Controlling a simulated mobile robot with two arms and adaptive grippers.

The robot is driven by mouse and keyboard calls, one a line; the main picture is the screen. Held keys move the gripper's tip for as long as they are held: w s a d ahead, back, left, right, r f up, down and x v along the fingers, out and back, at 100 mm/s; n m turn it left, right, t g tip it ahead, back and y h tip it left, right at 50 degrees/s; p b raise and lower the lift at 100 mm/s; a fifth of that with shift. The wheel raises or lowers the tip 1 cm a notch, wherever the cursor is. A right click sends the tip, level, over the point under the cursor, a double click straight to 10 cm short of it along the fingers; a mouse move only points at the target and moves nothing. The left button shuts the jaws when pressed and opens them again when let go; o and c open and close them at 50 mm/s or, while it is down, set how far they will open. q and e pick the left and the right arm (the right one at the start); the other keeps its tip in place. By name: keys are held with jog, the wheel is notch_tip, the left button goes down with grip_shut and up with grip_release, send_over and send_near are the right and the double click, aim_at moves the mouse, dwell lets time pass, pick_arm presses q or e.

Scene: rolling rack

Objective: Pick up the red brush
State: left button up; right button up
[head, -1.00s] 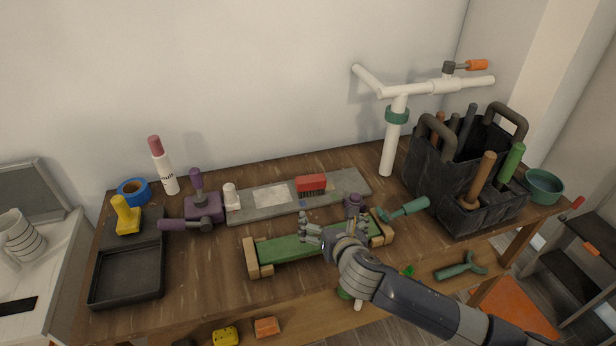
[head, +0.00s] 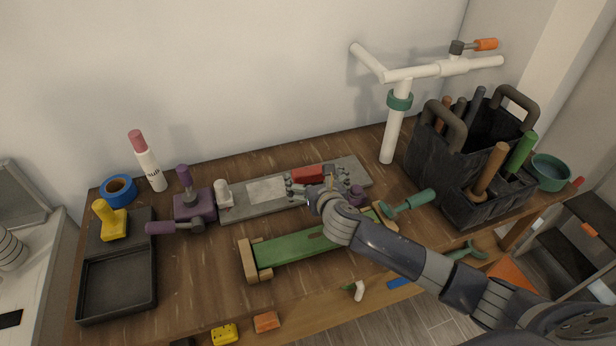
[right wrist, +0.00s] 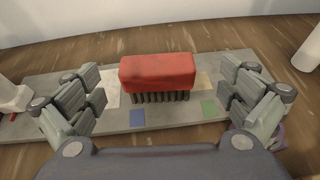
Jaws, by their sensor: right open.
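The red brush (head: 307,175) has a red block back and dark bristles. It stands bristles down on the grey board (head: 240,209) towards the back of the workbench. In the right wrist view the brush (right wrist: 157,73) lies ahead between the fingers, with the grey board (right wrist: 40,86) under it. My right gripper (head: 309,189) is just in front of the brush and partly hides its lower part. In the right wrist view the right gripper (right wrist: 164,102) is open, fingers wide apart on either side of the brush, not touching it. My left gripper is not in view.
A green-topped block (head: 295,248) lies under my right arm. A purple clamp-like tool (head: 194,205) stands left, a small purple knob (head: 357,194) right of the gripper. A white pipe stand (head: 392,128) and black tool caddy (head: 455,180) stand further right.

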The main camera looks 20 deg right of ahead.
aim_at(310, 176)
jog(key=shift+w+f, duration=0.1)
jog(key=shift+w, duration=0.15)
jog(key=shift+a+p+x, duration=0.2)
jog(key=shift+p+x, duration=0.3)
jog(key=shift+x, duration=1.55)
jog(key=shift+w+f, duration=0.25)
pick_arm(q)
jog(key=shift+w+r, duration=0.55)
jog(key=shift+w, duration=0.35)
pick_arm(e)
jog(key=c, duration=1.2)
